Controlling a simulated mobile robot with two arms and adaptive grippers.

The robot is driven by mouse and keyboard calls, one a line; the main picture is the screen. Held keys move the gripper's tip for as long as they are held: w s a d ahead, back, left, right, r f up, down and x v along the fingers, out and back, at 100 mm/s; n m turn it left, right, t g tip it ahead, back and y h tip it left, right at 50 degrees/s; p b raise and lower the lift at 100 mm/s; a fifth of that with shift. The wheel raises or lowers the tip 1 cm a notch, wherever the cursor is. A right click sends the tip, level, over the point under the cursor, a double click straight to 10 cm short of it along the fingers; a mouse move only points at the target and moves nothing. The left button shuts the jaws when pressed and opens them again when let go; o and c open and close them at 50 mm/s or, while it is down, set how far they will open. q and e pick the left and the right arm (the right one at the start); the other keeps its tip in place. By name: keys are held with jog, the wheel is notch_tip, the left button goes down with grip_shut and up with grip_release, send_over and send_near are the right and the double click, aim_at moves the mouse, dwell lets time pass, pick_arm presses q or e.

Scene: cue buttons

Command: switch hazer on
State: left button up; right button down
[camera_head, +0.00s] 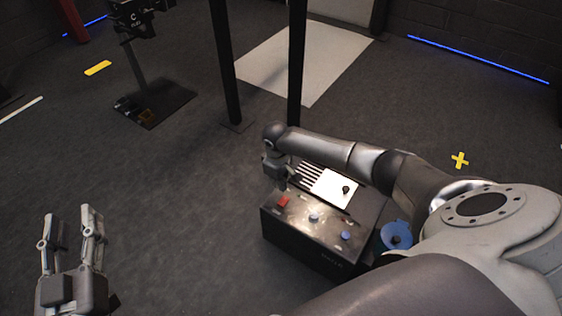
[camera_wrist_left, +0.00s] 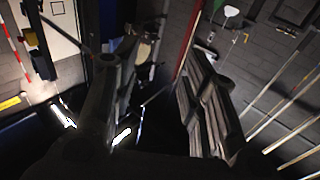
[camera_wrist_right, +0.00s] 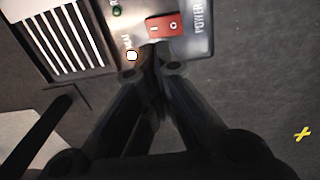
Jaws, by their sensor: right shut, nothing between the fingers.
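The hazer (camera_head: 290,240) is a dark box with a metal panel, standing on the floor right of the middle in the head view. A red rocker switch (camera_head: 282,201) sits at the panel's left end. In the right wrist view the red switch (camera_wrist_right: 164,27) is marked I and O, beside the word POWER. My right gripper (camera_wrist_right: 155,60) is shut and empty, its fingertips at the switch's near edge. I cannot tell whether they touch it. My left gripper (camera_head: 72,214) is open and empty, far left of the hazer.
A blue round part (camera_head: 396,236) is at the right side. Black posts (camera_head: 297,65) stand behind. The floor between the grippers is clear.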

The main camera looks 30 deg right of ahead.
pick_arm(q)
jog(key=s+a+f+g+y+p, duration=0.1)
jog(key=s+f+g, duration=0.2)
jog(key=f, duration=0.3)
jog(key=s+a+f+g+y+p, duration=0.1)
jog(key=s+a+f+g+p, duration=0.1)
jog(key=f+g, duration=0.3)
jog(key=shift+s+a+f+g+y, duration=0.35)
jog(key=shift+s+f, duration=0.25)
jog(key=shift+f, duration=0.6)
pick_arm(e)
notch_tip(320, 180, up, 8)
jog(key=d, duration=0.1)
jog(key=shift+w, duration=0.2)
pick_arm(q)
jog(key=shift+d, duration=0.1)
